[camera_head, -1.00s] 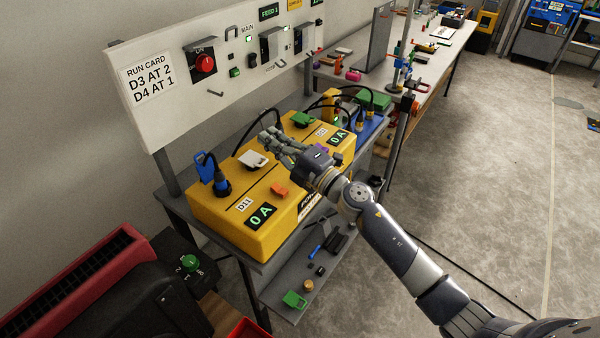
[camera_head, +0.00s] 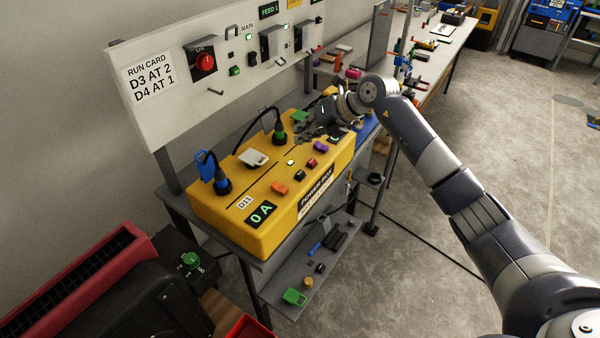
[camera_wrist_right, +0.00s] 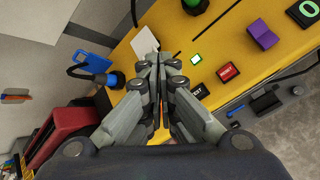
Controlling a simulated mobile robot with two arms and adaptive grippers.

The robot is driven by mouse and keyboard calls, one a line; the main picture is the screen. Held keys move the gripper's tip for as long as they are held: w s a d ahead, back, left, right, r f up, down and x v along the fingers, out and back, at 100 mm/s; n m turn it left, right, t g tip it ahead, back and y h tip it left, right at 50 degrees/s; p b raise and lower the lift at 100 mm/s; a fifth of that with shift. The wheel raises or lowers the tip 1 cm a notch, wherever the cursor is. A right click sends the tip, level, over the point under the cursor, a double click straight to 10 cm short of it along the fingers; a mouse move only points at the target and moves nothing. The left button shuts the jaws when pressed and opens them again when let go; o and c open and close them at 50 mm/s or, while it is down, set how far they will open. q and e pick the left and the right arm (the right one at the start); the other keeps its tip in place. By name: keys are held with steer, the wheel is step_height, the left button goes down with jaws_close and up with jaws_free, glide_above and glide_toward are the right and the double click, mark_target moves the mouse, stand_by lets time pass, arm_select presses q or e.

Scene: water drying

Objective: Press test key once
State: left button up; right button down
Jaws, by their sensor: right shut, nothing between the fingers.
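The yellow power box (camera_head: 235,225) stands on the grey bench with a row of small keys on top: an orange one (camera_head: 280,188), a black one (camera_head: 301,175), a red one (camera_head: 312,163) and a purple one (camera_head: 320,147). Their lettering is too small for me to read surely. In the wrist view the red key (camera_wrist_right: 228,72) and the black key (camera_wrist_right: 200,90) lie right of the fingers. My right gripper (camera_head: 326,122) is over the box's far end, shut and empty; its fingertips (camera_wrist_right: 160,62) meet in the wrist view. My left gripper is not in view.
A blue plug (camera_head: 222,186) with a cable, a white lever (camera_head: 253,158) and a green plug (camera_head: 279,138) rise from the box top. A lit green light (camera_head: 290,162) sits near the keys. The white wall panel (camera_head: 170,120) stands behind.

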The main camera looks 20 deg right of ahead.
steer(key=shift+f, duration=0.1)
steer(key=b, duration=0.6)
glide_above(302, 171)
step_height(302, 171, down, 7)
steer(key=shift+d+f, duration=0.1)
steer(key=shift+f, duration=0.75)
steer(key=shift+f, duration=0.1)
stand_by(0.5)
steer(key=shift+f, duration=0.3)
steer(key=shift+f+b, duration=0.4)
steer(key=shift+b, duration=0.1)
stand_by(0.4)
steer(key=shift+r, duration=0.15)
steer(key=shift+r+p, duration=0.65)
steer(key=shift+r, duration=0.05)
steer(key=shift+r, duration=0.1)
